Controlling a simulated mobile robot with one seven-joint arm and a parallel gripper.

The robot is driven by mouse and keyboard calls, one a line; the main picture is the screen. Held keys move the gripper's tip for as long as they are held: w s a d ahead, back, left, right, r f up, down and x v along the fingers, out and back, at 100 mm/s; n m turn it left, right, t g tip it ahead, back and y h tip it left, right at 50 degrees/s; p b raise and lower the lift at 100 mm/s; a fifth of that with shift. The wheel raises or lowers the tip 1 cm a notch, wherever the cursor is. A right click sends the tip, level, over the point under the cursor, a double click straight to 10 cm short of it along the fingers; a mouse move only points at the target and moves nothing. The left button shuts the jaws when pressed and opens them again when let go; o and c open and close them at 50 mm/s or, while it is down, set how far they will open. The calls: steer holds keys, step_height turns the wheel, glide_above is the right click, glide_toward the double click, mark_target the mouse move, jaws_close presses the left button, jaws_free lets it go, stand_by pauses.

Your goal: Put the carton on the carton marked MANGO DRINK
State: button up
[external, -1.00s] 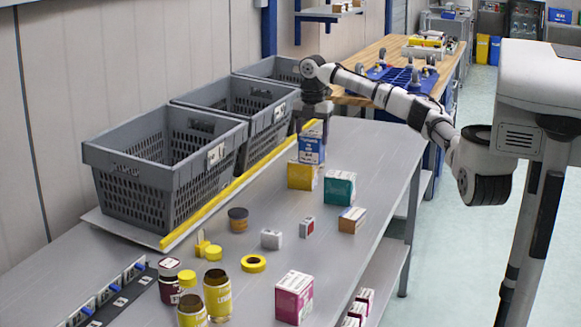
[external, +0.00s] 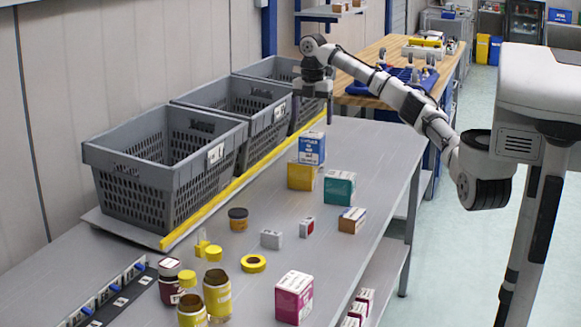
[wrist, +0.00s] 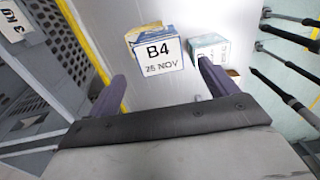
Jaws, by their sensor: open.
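A blue and white carton (external: 312,147) stands upright on a yellow carton (external: 301,176) on the grey table. The lettering on the yellow carton is too small to read. In the wrist view the blue and white carton (wrist: 158,52) shows its top, marked B4 and 26 NOV. A little of the yellow carton (wrist: 145,28) shows behind it. My gripper (external: 312,116) is above the blue and white carton, open and empty, with a finger to each side and apart from it. A teal carton (external: 339,187) stands just right of the stack.
Grey crates (external: 165,165) line the wall behind a yellow strip (external: 240,183). A small orange and white box (external: 351,220), a magenta carton (external: 294,297) and several jars stand nearer the front. The table's far end is clear.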

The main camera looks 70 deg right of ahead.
step_height(320, 180, up, 6)
steer(key=shift+f+p, duration=0.15)
steer(key=shift+p, duration=0.15)
